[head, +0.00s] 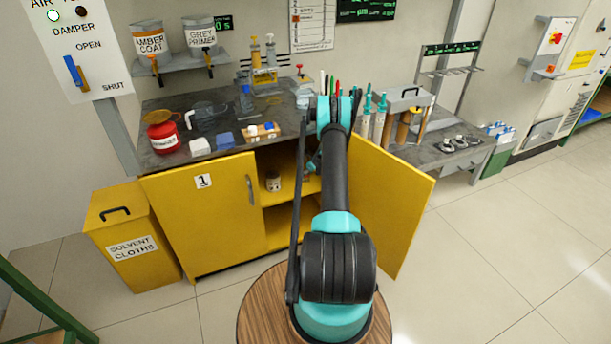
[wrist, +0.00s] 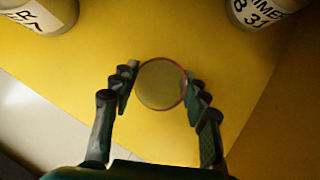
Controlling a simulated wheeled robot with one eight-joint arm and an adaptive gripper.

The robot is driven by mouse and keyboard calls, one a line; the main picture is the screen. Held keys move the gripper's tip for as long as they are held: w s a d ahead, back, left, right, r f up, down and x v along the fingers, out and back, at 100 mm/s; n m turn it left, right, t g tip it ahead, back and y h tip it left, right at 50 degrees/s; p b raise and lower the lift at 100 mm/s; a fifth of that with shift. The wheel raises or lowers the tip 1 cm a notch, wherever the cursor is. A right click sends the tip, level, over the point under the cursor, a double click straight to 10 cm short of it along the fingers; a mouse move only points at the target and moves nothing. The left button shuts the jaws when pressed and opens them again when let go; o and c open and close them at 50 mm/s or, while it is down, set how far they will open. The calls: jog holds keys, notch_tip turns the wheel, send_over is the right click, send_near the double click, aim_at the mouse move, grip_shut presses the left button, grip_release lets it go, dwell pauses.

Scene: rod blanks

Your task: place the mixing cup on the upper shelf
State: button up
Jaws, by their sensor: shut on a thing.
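The mixing cup (wrist: 162,84) is a clear round cup with a thin reddish rim, seen from above in the wrist view. My gripper (wrist: 160,74) is shut on it, with one finger at each side. Below and around the cup is the yellow upper shelf (wrist: 105,60), which also shows inside the open cabinet in the head view (head: 292,193). I cannot tell whether the cup's base touches the shelf. In the head view my arm reaches into the cabinet and hides the cup and most of the gripper.
Two labelled cans stand on the shelf, one at left (wrist: 40,12) and one at right (wrist: 262,12). The left cabinet door (head: 205,215) is closed; the right door (head: 390,205) stands open beside my arm. The worktop (head: 175,115) above is crowded. Shelf around the cup is bare.

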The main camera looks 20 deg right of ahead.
jog(key=o, duration=0.8)
jog(key=shift+o, duration=0.2)
jog(key=v, duration=1.2)
jog(key=shift+r, duration=0.1)
